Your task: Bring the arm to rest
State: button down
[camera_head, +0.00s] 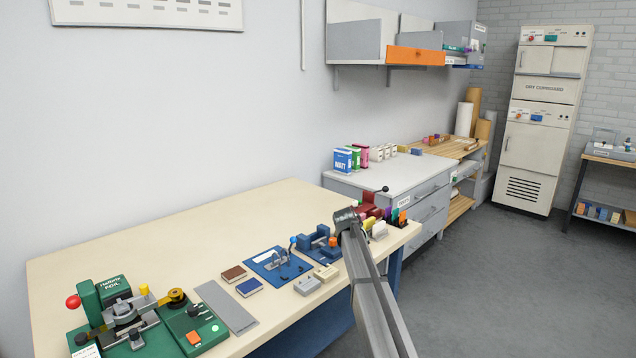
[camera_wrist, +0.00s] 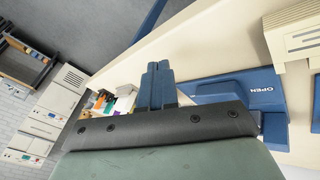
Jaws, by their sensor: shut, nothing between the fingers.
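My gripper shows in the wrist view, where its two blue-grey fingers (camera_wrist: 158,84) stand side by side, shut, with nothing between them. They are over the edge of the cream workbench (camera_wrist: 205,40). A blue device marked OPEN (camera_wrist: 235,90) is to the right of the fingers in that view; I cannot tell how far apart they are. In the head view my grey arm reaches up from the bottom edge to the right end of the workbench (camera_head: 150,235). I cannot make out the fingers there.
A green foil machine (camera_head: 115,315) stands at the bench's near left. Two small books (camera_head: 249,287), a blue fixture (camera_head: 278,264) and a blue clamp device (camera_head: 313,243) lie nearer the arm. A grey cabinet (camera_head: 400,180) adjoins the bench. Open floor (camera_head: 500,290) is to the right.

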jog(key=s+d+f, duration=0.4)
jog(key=d+f, duration=0.5)
jog(key=d, duration=0.2)
jog(key=s+a+f+m+g+y, duration=0.1)
jog(key=s+f+g, duration=0.1)
jog(key=s+f, duration=1)
jog(key=s+a+f+g, duration=0.2)
jog(key=s+f+g, duration=0.1)
jog(key=s+f, duration=0.9)
jog(key=s+a+f+g, duration=0.1)
jog(key=s+f, duration=0.3)
jog(key=s, duration=0.3)
jog(key=s+f+g+y, duration=0.1)
jog(key=s+f, duration=0.2)
jog(key=s, duration=0.4)
jog(key=s+a+f+g, duration=0.1)
jog(key=s+f, duration=0.3)
jog(key=s, duration=0.2)
jog(key=s+a+f+m+g, duration=0.1)
jog(key=s+g, duration=0.1)
jog(key=s, duration=1.1)
jog(key=s+a+f+g+y, duration=0.1)
jog(key=s+a, duration=0.1)
jog(key=s, duration=1.1)
jog(key=shift+s+f+m+g+y, duration=0.3)
jog(key=shift+s+f+m+g, duration=0.05)
jog(key=shift+f+m+g, duration=0.05)
